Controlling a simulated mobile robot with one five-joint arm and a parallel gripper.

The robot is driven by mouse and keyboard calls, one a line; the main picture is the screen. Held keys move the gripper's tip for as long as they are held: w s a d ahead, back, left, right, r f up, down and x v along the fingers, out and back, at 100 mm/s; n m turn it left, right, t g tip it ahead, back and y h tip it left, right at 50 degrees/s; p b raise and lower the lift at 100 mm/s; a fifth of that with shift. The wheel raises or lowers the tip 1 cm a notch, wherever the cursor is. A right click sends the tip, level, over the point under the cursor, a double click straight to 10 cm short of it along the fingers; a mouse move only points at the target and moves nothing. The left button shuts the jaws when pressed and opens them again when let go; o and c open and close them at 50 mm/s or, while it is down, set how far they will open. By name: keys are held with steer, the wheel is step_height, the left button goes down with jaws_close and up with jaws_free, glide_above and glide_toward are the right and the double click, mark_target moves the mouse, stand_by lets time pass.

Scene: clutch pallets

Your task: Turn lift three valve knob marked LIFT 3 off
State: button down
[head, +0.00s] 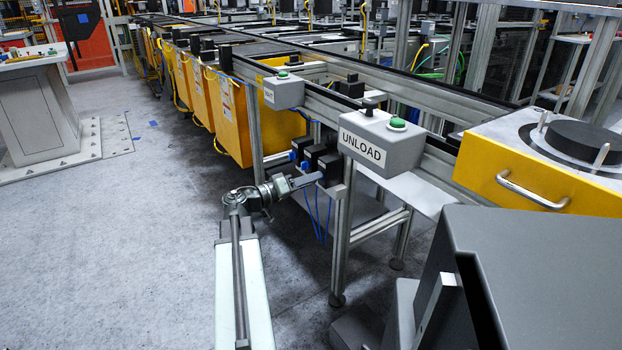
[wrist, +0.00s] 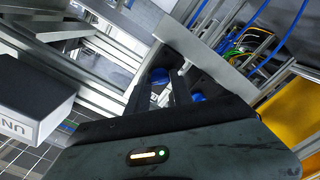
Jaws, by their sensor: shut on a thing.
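A row of black valve blocks (head: 315,156) with blue knobs (head: 294,156) is mounted on the frame under the conveyor rail, left of the UNLOAD box. My gripper (head: 318,177) reaches to the nearest end of this row. In the wrist view, my gripper (wrist: 168,88) is shut on a valve knob between its dark fingers, and the fingers hide much of it. Blue parts (wrist: 197,97) show close to the fingers there. No LIFT 3 mark is readable, and the angle of the held knob cannot be told.
The grey UNLOAD box (head: 381,140) with a green button sits just right of my gripper; it also shows in the wrist view (wrist: 32,95). A metal leg (head: 342,240) and blue hoses (head: 318,215) are below. Yellow panels (head: 230,115) line the conveyor. Floor (head: 120,240) at left is clear.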

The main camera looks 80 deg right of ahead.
steer(key=shift+w+n, duration=0.1)
steer(key=shift+n, duration=4.1)
steer(key=c, duration=1.1)
jaws_free()
steer(key=shift+a, duration=0.1)
steer(key=v, duration=0.7)
steer(key=shift+w+a, duration=0.2)
steer(key=shift+w, duration=0.1)
